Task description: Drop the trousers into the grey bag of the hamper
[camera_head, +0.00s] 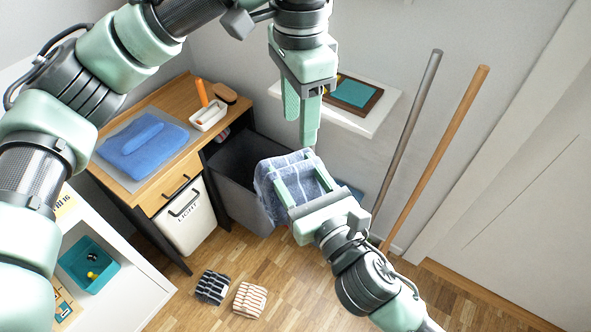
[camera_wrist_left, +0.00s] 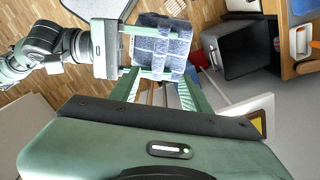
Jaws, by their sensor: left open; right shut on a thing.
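The trousers (camera_head: 268,176) are a folded blue cloth with pale stripes. My right gripper (camera_head: 304,184) is shut on them and holds them up in the air. In the head view they overlap the right side of the open grey bag (camera_head: 227,187); in the left wrist view the trousers (camera_wrist_left: 147,44) appear beside the bag (camera_wrist_left: 236,62), with a gap. The bag's inside looks dark, and the trousers hide part of its rim. My left gripper (camera_head: 302,112) is open and empty, pointing down just above and behind the trousers in the head view.
A white bin (camera_head: 187,222) marked LIGHT stands left of the bag, under a wooden desk (camera_head: 160,186). Two striped cloths (camera_head: 212,287) (camera_head: 250,299) lie on the floor. Two poles (camera_head: 440,150) lean at the right. A white shelf (camera_head: 375,118) is behind my left gripper.

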